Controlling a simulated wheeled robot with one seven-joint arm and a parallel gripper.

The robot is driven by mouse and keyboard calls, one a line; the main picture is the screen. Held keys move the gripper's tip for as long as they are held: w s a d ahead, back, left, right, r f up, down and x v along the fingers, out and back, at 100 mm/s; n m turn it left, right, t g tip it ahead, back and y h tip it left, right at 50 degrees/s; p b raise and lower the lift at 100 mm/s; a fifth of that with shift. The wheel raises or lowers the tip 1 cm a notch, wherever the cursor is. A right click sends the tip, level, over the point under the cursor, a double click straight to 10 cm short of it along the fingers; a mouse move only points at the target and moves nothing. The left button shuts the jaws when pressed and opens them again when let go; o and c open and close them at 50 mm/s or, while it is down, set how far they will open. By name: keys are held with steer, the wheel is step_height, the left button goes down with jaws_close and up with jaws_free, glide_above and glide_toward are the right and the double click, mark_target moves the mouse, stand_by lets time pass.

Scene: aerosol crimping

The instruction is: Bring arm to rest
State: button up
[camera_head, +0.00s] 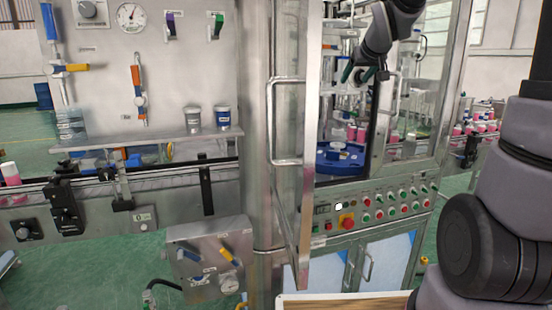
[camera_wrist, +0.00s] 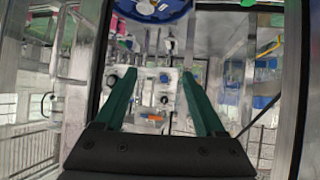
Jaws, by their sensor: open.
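My gripper (camera_head: 364,74) is at the upper middle right of the head view, by the opening of the crimping machine's enclosure, above the blue round table (camera_head: 342,157). It is open, and nothing shows between its fingers. In the wrist view my gripper (camera_wrist: 160,95) shows two green fingers spread apart, with a panel of valves and a gauge behind them. The blue round table (camera_wrist: 152,8) also shows at the top edge of the wrist view. My arm reaches in from the right of the head view.
An open door with a metal handle (camera_head: 271,120) stands left of the opening. A control panel with buttons and a red knob (camera_head: 347,221) is below it. Pink-filled bottles (camera_head: 480,122) stand at right. A wooden surface (camera_head: 345,301) is in front.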

steer(key=s+f+m+g, duration=0.1)
steer(key=s+m+g, duration=0.1)
steer(key=s, duration=1.2)
steer(key=s+f+m+g+y, duration=0.1)
steer(key=s+f+m+g, duration=0.1)
steer(key=s, duration=1.3)
steer(key=shift+s+d+f+m+y, duration=0.3)
steer(key=shift+m, duration=0.3)
